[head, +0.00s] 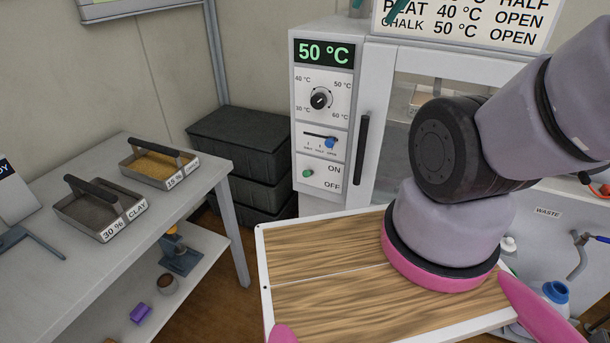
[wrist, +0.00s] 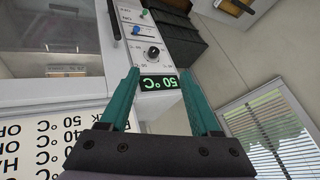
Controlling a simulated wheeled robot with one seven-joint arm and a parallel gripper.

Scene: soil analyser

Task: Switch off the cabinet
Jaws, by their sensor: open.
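The cabinet (head: 328,118) is white, with a control panel left of its glass door. Its display (head: 323,53) reads 50 °C in green. A small green switch (head: 307,173) sits low on the panel beside the ON and OFF labels, nearer the ON level. The cabinet panel appears upside down in the wrist view, with the green switch (wrist: 144,12) near the top edge. My gripper (wrist: 160,72) is open and empty. Its teal fingers frame the display in the wrist view. In the head view only teal finger parts show at the top edge.
A black knob (head: 320,98) and a blue slider (head: 330,141) sit above the switch. A dark door handle (head: 362,149) stands out to the right. Black crates (head: 244,155) are stacked left of the cabinet. A table (head: 190,196) with two labelled trays stands at the left.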

